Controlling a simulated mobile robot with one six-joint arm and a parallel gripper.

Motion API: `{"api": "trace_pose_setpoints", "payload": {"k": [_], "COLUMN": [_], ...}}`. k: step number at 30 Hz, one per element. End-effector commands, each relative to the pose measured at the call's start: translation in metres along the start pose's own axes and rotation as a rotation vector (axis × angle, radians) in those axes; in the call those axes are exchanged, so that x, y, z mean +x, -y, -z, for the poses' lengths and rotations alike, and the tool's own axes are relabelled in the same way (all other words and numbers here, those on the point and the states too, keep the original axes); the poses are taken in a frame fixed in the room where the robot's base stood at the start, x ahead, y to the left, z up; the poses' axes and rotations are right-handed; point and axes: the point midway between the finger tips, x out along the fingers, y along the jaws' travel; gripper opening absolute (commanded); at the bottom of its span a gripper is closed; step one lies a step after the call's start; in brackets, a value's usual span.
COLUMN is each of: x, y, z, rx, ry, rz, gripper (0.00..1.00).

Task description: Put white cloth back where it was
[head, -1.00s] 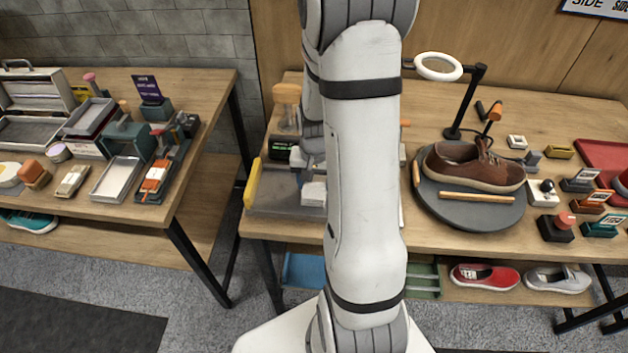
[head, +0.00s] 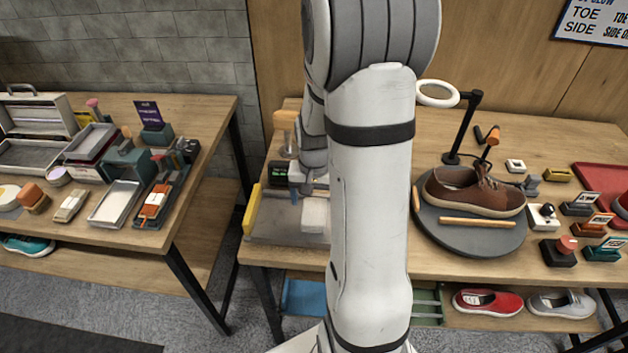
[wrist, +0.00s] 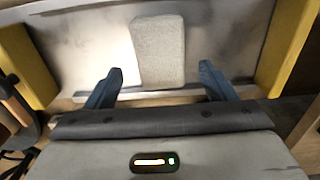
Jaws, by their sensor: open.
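The white cloth (head: 315,214) looks like a pale folded block and lies on the grey tray (head: 268,232) at the left end of the middle table. My arm hides the tray's right part in the head view. My gripper (head: 305,193) is just behind the cloth, with one blue finger showing. In the wrist view the cloth (wrist: 157,50) lies flat on the tray, ahead of and between the two spread blue fingers of my gripper (wrist: 160,84). The fingers are apart from it and hold nothing.
Yellow end pieces (head: 252,209) border the tray; both show in the wrist view. A brown shoe (head: 474,190) sits on a dark round turntable (head: 470,235) to the right, beside a ring lamp (head: 438,93). A wooden-handled brush (head: 285,130) stands behind the tray.

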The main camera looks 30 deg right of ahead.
Motion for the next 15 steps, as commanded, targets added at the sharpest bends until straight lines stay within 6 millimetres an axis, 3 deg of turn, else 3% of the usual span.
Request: {"api": "trace_pose_setpoints", "payload": {"k": [6, 15], "x": [-0.049, -0.082], "y": [0.001, 0.002], "z": [0.001, -0.002], "rx": [-0.001, -0.009], "ry": [-0.006, -0.006], "rz": [0.002, 0.002], "gripper": [0.77, 0.77]}}
